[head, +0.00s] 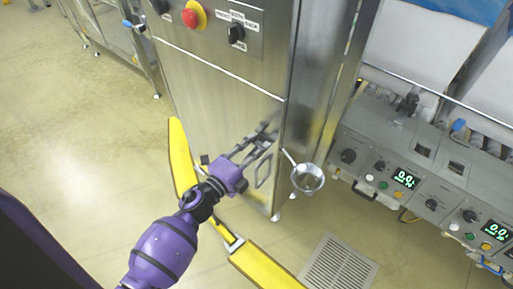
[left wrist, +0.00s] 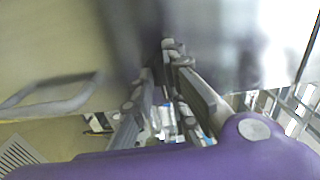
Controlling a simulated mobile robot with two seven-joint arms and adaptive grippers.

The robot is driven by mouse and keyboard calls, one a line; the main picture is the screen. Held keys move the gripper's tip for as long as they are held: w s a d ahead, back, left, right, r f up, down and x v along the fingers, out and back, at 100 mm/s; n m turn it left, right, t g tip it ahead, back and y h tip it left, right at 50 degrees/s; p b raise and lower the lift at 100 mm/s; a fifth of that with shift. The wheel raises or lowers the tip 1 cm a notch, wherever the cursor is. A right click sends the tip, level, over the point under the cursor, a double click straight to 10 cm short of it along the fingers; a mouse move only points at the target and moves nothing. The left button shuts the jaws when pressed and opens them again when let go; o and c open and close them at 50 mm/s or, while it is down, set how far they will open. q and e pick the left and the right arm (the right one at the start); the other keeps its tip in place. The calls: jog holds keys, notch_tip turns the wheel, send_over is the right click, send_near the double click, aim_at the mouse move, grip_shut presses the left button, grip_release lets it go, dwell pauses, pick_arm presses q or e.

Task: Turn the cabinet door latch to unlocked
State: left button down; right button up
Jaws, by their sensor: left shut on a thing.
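The steel cabinet door (head: 215,95) stands upright in the middle of the head view. My left gripper (head: 262,138) reaches its lower right part, near the edge. Its fingers are closed together at the tips on the small dark latch, which they mostly hide. In the left wrist view the fingertips (left wrist: 172,50) meet close to the blurred metal door surface. I cannot tell the latch's angle. A loop-shaped door handle (head: 263,171) sits just below the gripper; it also shows at the left of the wrist view (left wrist: 48,97). My right gripper is not in view.
Above the door is a panel with a red button (head: 194,14) and a black rotary switch (head: 236,33). A metal funnel-like cup (head: 307,178) hangs right of the cabinet. A yellow barrier (head: 180,165) stands on the floor nearby. Machines with green displays (head: 405,178) fill the right side.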

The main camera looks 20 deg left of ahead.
pick_arm(q)
jog(key=shift+w+a+r+m, duration=0.1)
jog(key=shift+w+r+m, duration=0.1)
jog(key=shift+r+m, duration=0.3)
jog(key=shift+r, duration=0.1)
jog(key=c, duration=1.9)
grip_release()
jog(key=shift+c, duration=0.2)
jog(key=shift+o, duration=0.4)
jog(key=shift+s, duration=0.1)
jog(key=shift+f, duration=0.3)
jog(key=shift+s, duration=0.1)
jog(key=shift+s, duration=0.15)
jog(key=v, duration=1.1)
jog(key=shift+s, duration=0.35)
jog(key=shift+a, duration=0.1)
